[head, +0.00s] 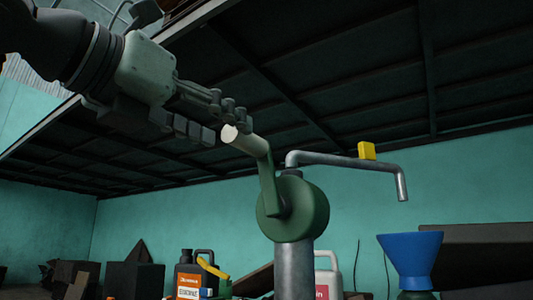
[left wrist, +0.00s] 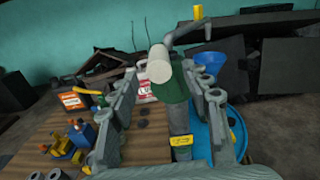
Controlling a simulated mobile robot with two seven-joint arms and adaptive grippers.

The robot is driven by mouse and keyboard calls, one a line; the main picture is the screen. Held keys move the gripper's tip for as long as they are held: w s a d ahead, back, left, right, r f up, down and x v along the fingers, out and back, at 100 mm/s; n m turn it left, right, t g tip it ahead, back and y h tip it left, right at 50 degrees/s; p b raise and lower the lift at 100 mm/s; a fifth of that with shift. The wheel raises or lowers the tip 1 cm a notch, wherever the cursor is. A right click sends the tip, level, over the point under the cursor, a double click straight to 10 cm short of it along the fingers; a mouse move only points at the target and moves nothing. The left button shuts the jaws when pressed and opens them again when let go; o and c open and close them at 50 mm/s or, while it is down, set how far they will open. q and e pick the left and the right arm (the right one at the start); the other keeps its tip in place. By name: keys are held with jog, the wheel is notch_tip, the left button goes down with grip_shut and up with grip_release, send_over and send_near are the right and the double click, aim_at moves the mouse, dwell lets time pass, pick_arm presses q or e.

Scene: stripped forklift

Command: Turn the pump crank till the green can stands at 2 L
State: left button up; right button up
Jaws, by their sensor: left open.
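The pump's green round body (head: 308,207) sits on a grey post (head: 298,262). Its crank arm (head: 267,183) points up and slightly left, with a pale handle (head: 243,141) at the top. My left gripper (head: 226,118) is open at the handle's end. In the left wrist view the handle (left wrist: 162,66) shows between the two spread fingers (left wrist: 165,108); I cannot tell how far they reach around it. A bent grey spout (head: 335,160) with a yellow block (head: 367,151) points down right. Below it is a blue funnel (head: 411,252) above a green top (head: 416,295), probably the can, mostly cut off. No level is readable.
A dark jug with an orange label (head: 188,284) and a white jug (head: 326,279) stand behind. In the left wrist view a wooden surface (left wrist: 50,130) holds small items, and a blue round thing (left wrist: 236,124) lies beside the post. A dark panel (head: 330,70) hangs overhead.

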aim_at(249, 144)
pick_arm(q)
jog(key=shift+w+d+r, duration=0.15)
jog(key=shift+w+d, duration=0.05)
jog(key=shift+w, duration=0.2)
jog(key=p+x, duration=0.1)
jog(key=x, duration=0.4)
jog(key=shift+p+x, duration=0.3)
jog(key=shift+x, duration=0.55)
pick_arm(e)
jog(key=f, duration=0.4)
jog(key=shift+w+a, duration=0.15)
jog(key=shift+a, duration=0.05)
pick_arm(q)
jog(key=shift+c, duration=0.6)
grip_shut()
